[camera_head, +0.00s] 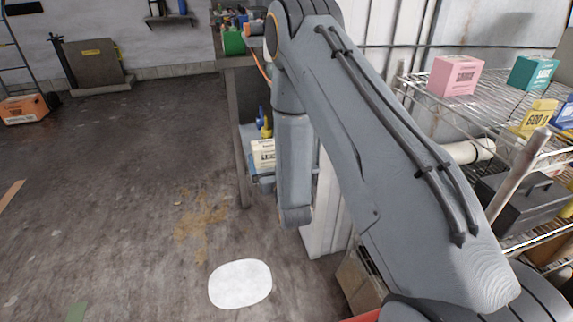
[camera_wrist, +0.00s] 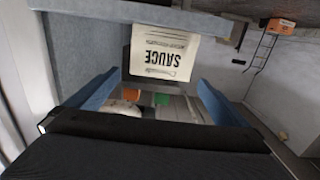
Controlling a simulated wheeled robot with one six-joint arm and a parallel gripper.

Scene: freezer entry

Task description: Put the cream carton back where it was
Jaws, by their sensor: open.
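The cream carton, printed SAUCE (camera_wrist: 163,50), shows upside down in the wrist view, as does the whole scene there. Its base meets a blue-grey surface (camera_wrist: 130,10). My gripper (camera_wrist: 158,80) is open, one finger toward each side of the carton's upper end; I see no finger closed on it. How far the fingertips reach alongside it is hard to tell. In the head view a cream carton (camera_head: 263,156) shows beside my arm, low by the bench; my gripper is not clearly visible there.
A wire rack (camera_head: 480,110) at the right holds a pink box (camera_head: 455,76), a teal box (camera_head: 533,73) and a yellow box (camera_head: 534,118). A bench (camera_head: 232,110) stands behind my arm. A white patch (camera_head: 240,284) lies on the floor. The left floor is mostly clear.

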